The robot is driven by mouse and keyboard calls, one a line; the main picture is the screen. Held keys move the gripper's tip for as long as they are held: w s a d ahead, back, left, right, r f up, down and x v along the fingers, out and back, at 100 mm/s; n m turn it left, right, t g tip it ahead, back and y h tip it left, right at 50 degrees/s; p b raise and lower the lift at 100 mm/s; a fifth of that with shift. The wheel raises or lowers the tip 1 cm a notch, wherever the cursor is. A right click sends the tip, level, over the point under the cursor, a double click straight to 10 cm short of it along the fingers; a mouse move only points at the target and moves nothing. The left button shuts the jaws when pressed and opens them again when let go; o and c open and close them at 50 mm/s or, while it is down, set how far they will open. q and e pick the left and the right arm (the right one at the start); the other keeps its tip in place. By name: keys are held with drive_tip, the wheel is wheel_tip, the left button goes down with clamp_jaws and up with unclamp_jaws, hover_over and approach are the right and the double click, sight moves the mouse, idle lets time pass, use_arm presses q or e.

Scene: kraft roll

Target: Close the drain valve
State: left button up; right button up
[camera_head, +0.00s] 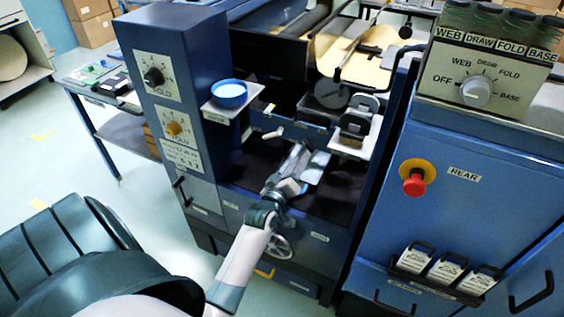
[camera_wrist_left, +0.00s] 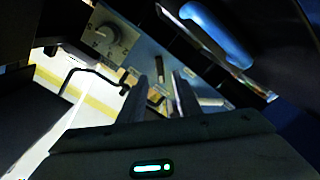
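I cannot pick out the drain valve with certainty. A small pale lever (camera_head: 273,133) sticks out inside the dark bay of the blue machine, below the blue bowl. A grey handwheel (camera_head: 279,246) sits low on the machine's front, partly behind my left arm. My left gripper (camera_head: 303,154) reaches into the bay, to the right of and a little below the lever. In the left wrist view its two fingers (camera_wrist_left: 161,96) are apart with nothing clearly between them. My right gripper is not in view.
A blue bowl (camera_head: 229,94) stands on a small shelf at the bay's left. The control column (camera_head: 170,60) is left of it. A blue cabinet (camera_head: 475,190) with a red stop button (camera_head: 414,184) bounds the right. Open floor (camera_head: 60,165) lies left.

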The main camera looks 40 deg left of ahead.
use_arm(q)
drive_tip(key=b+v, duration=0.1)
drive_tip(key=v, duration=1.1)
drive_tip(key=shift+b, duration=0.35)
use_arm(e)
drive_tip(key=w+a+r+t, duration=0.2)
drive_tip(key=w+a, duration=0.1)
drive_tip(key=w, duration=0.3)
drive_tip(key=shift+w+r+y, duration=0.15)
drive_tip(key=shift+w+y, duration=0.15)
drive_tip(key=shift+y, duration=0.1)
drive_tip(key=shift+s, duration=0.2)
use_arm(q)
drive_tip(key=shift+d, duration=0.1)
